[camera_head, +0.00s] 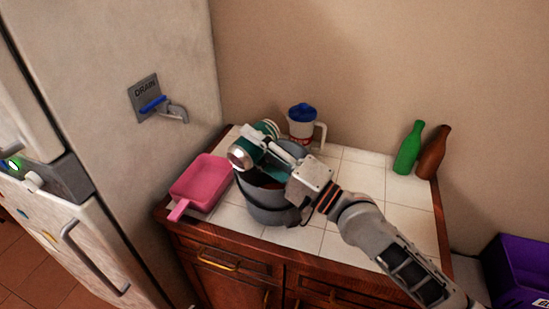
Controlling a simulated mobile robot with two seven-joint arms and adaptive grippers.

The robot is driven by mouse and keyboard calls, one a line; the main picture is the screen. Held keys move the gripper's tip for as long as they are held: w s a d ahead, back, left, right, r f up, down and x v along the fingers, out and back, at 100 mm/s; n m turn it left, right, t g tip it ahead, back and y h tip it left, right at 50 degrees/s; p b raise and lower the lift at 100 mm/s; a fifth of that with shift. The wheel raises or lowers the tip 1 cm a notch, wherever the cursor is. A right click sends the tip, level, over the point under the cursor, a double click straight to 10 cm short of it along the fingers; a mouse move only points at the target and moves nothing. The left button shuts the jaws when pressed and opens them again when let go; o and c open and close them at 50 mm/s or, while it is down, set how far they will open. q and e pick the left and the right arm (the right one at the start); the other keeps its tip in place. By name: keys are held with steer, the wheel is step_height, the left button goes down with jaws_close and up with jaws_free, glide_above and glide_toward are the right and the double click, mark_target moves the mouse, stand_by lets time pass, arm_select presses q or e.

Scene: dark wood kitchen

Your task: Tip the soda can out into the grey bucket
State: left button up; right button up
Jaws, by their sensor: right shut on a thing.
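The grey bucket (266,207) stands on the white tiled counter, left of its middle. My right gripper (272,150) reaches in from the lower right and is over the bucket. It is shut on the soda can (243,154), a green can with a silver end. The can lies tilted well over, near level, above the bucket's rim, with its silver end toward the lower left. Part of the can is hidden by the gripper fingers. Dark contents show inside the bucket below. My left gripper is not in view.
A pink dustpan-like tray (202,184) lies left of the bucket. A white jug with a blue lid (302,125) stands behind it. A green bottle (409,148) and a brown bottle (433,153) stand at the back right. A purple crate (520,270) is at the lower right.

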steer(key=shift+f+m+t+p, duration=0.15)
steer(key=shift+m+t+p, duration=0.2)
steer(key=shift+m, duration=0.65)
steer(key=shift+f+h, duration=0.1)
steer(key=shift+h, duration=0.2)
steer(key=shift+w+d+r+m+t, duration=0.1)
steer(key=shift+r+m+t, duration=0.15)
steer(key=shift+m, duration=0.35)
steer(key=shift+w+r+m+t, duration=0.1)
steer(key=shift+r+m+t, duration=0.1)
steer(key=shift+m, duration=0.4)
steer(key=shift+w+d+f+m+h, duration=0.1)
steer(key=shift+f+m+h, duration=0.4)
steer(key=shift+f+m, duration=0.6)
steer(key=shift+w+d+r+m+t+h, duration=0.15)
steer(key=shift+r+m+t+h, duration=0.3)
steer(key=shift+m, duration=0.45)
steer(key=shift+w+f+m, duration=0.15)
steer(key=shift+f+m, duration=0.05)
steer(key=shift+m, duration=0.5)
steer(key=shift+d+f, duration=0.1)
